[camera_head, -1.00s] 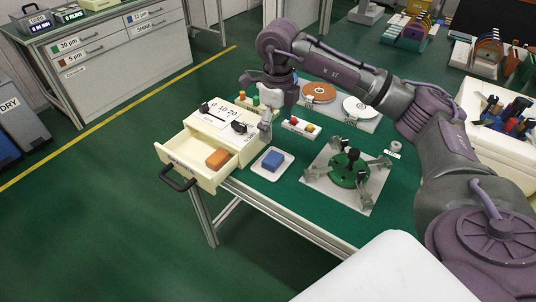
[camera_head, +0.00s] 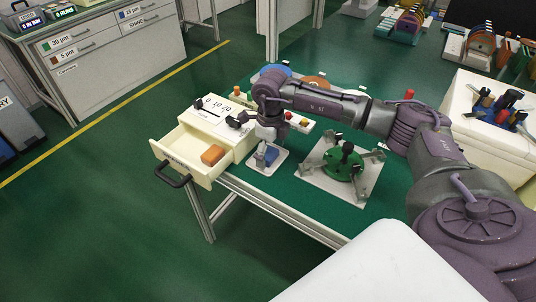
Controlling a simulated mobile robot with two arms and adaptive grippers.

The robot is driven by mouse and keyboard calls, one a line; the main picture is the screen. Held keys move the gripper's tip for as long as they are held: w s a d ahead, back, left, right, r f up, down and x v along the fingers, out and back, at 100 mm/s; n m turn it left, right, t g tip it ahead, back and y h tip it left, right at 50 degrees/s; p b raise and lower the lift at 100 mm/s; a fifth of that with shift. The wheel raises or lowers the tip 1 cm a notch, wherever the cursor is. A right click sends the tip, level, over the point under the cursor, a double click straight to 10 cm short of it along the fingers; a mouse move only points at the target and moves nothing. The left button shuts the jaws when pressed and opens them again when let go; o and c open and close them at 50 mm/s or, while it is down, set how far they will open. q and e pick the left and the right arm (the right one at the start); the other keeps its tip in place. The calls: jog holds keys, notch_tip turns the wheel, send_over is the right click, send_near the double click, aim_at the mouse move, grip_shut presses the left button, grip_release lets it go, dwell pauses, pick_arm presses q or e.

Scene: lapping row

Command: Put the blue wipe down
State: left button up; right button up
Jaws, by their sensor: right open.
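The blue wipe (camera_head: 271,155) lies in the small white tray (camera_head: 264,171) near the table's front edge, beside the cream drawer box. My right gripper (camera_head: 265,152) points down right at the wipe, with its jaws open. The fingers and wrist cover part of the wipe, and I cannot tell whether they touch it. My left gripper does not show.
A green fixture (camera_head: 344,163) with clamps stands on a grey plate to the right. Discs and small coloured pieces lie behind. The table's front edge is close.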

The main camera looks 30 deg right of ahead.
jog(key=c, duration=1)
jog(key=shift+r, duration=0.1)
